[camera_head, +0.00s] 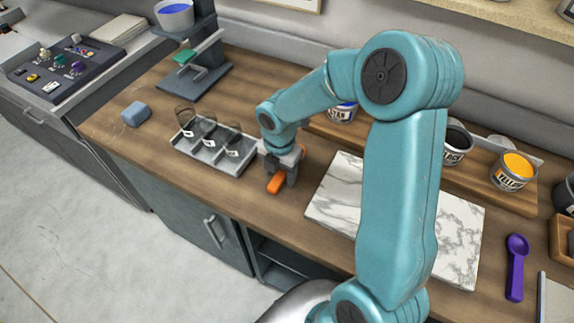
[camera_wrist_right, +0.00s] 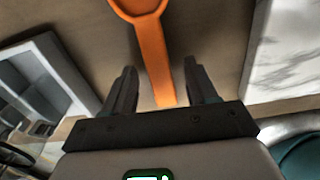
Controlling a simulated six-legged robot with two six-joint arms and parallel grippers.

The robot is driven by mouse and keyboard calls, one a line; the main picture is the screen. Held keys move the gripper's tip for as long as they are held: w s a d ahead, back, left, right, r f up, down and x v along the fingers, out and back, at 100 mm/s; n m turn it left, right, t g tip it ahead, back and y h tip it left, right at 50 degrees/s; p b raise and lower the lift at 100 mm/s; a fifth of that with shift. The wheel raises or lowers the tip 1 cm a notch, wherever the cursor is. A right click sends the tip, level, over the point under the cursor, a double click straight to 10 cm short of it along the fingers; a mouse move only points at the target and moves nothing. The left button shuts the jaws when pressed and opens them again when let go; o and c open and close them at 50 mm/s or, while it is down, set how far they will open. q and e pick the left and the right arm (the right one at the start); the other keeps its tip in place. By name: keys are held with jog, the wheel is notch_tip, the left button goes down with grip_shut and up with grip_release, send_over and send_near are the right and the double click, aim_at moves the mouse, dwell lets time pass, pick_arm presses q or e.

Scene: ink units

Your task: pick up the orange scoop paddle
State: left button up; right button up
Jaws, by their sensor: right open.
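The orange scoop paddle (camera_head: 276,185) lies on the wooden counter between the grey tray and the marble slab. In the head view my right gripper (camera_head: 282,177) is directly over it and hides part of it. In the right wrist view the scoop's handle (camera_wrist_right: 154,62) runs between the two open fingers of my right gripper (camera_wrist_right: 160,82), and its bowl is at the top edge. The fingers stand apart on both sides of the handle, with no clear contact. My left gripper is not in view.
The grey compartment tray (camera_head: 208,155) with dark cups is left of the gripper. The marble slab (camera_head: 335,192) is to its right. A purple scoop (camera_head: 515,265) lies farther right. Ink tins, including a yellow one (camera_head: 512,171), stand behind. A blue block (camera_head: 136,113) sits far left.

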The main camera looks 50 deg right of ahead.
aim_at(281, 174)
jog(key=shift+c, duration=1)
jog(key=shift+d, duration=0.1)
grip_shut()
jog(key=shift+r, duration=0.1)
notch_tip(281, 174, up, 20)
jog(key=c, duration=0.7)
grip_release()
jog(key=shift+c, duration=0.2)
grip_shut()
